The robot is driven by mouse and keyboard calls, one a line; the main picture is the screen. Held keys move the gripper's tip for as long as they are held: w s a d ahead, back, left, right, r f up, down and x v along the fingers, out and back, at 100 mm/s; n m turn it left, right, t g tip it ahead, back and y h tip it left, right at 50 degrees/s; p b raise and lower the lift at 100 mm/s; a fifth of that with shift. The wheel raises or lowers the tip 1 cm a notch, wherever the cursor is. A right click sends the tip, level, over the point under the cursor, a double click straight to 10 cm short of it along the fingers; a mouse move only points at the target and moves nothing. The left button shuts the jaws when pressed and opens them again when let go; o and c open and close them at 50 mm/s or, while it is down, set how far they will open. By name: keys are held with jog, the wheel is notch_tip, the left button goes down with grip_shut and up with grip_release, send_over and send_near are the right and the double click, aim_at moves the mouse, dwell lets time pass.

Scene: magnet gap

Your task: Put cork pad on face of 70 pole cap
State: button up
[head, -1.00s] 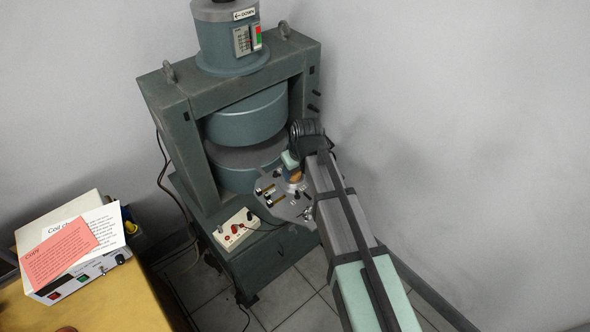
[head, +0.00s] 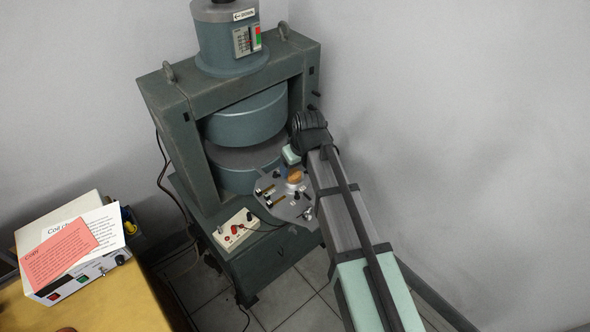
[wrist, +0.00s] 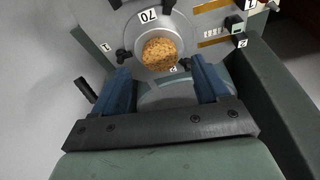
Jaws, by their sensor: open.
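The head view also shows the cork pad (head: 296,175) on top of the pale cap (head: 293,188) on the grey plate. My gripper (wrist: 160,66) is open, its two blue fingers well apart and nothing between them. In the head view my gripper (head: 291,156) is just above and behind the pad, apart from it. The fingertips are partly hidden there by the wrist.
The grey plate (head: 271,202) also carries gauge strips, small dark posts and number labels. The large magnet (head: 244,116) with its round poles stands right behind. A white switch box (head: 236,230) is at the front left. The right wall is clear.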

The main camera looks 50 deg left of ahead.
jog(key=v, duration=0.8)
jog(key=shift+d+r, duration=0.15)
jog(key=shift+r, duration=0.25)
dwell(0.9)
